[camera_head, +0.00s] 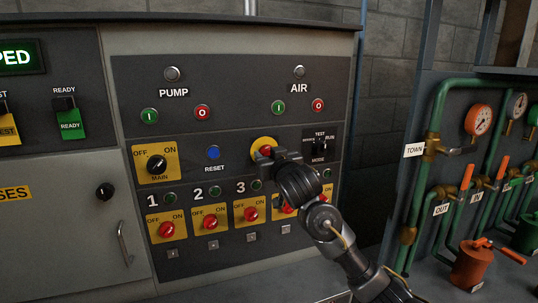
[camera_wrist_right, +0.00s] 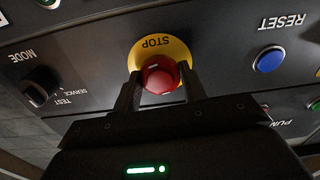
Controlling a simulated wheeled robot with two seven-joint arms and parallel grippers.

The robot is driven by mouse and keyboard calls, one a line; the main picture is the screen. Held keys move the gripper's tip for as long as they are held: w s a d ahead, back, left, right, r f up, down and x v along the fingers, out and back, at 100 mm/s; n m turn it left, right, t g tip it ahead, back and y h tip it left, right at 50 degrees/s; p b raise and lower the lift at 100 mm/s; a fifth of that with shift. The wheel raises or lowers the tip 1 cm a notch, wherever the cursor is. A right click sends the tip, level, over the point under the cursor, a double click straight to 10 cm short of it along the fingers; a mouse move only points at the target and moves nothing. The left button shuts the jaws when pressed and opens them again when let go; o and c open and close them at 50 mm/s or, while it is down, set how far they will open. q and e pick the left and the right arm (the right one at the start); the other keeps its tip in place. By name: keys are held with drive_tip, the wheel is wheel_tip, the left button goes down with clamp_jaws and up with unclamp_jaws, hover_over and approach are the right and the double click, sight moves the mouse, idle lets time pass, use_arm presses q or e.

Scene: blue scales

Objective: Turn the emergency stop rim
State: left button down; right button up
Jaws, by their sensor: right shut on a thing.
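The emergency stop is a red mushroom button (camera_wrist_right: 158,76) on a yellow round plate marked STOP. In the head view its yellow plate (camera_head: 262,143) shows on the panel's middle row, partly hidden by my right gripper. My right gripper (camera_wrist_right: 158,85) is shut on the red rim, with one finger on each side of it. In the head view the right gripper (camera_head: 268,157) reaches in from the lower right, its fingers partly hidden. My left gripper is not in view.
The blue RESET button (camera_head: 213,152) and the MODE switch (camera_head: 320,146) flank the stop button. Several red OFF/ON knobs (camera_head: 167,229) sit in a row below. Green pipes (camera_head: 427,150) with valves and gauges stand to the right.

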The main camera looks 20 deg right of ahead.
drive_tip(key=m+p, duration=0.3)
drive_tip(key=m, duration=0.2)
drive_tip(key=shift+m, duration=0.4)
drive_tip(key=shift+r, duration=0.1)
idle(0.3)
drive_tip(key=o, duration=1)
drive_tip(key=shift+s, duration=0.1)
